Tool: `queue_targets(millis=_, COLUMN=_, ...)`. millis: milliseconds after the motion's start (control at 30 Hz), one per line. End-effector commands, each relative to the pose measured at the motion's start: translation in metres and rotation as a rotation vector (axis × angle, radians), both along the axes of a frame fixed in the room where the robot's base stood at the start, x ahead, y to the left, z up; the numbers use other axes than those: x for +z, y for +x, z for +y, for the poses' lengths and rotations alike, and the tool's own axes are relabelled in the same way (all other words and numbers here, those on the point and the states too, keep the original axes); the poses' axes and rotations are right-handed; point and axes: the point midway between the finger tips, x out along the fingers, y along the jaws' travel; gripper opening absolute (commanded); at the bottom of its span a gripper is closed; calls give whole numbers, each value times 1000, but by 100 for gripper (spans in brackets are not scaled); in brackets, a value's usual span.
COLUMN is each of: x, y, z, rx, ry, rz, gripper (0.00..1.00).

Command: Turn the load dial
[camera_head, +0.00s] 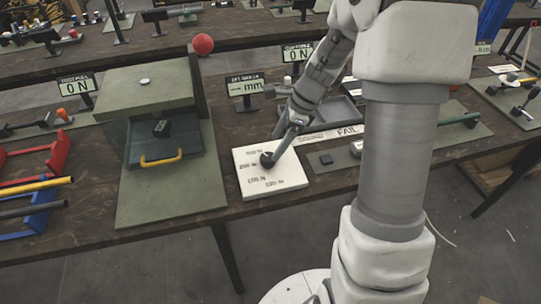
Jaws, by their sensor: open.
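The load dial (266,160) is a small dark round knob on a white square plate (285,183). Several load values are printed on the plate around the knob. My gripper (277,146) points down and to the left, with its fingertips at the upper right of the knob. Its jaws are open. The fingers partly cover the knob, and I cannot tell whether they touch it. The direction in which the dial points is too small to read.
A green press (150,100) with a yellow handle (161,160) stands left of the plate. A "mm" display (246,87) is behind it. Flat pieces and a FAIL label (349,131) lie to the right. The table's front edge is close to the plate.

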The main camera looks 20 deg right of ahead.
Motion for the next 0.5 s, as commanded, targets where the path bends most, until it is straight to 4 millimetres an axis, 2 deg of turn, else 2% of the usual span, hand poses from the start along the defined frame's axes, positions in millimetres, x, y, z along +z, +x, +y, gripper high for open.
queue_targets(millis=33, x=-12, y=1, z=4, rx=1, ry=1, rz=3, gripper=84)
queue_targets(millis=200, x=-36, y=3, z=14, rx=2, ry=0, rz=1, gripper=84)
queue_targets(millis=500, x=-49, y=5, z=20, rx=1, ry=0, rz=0, gripper=84)
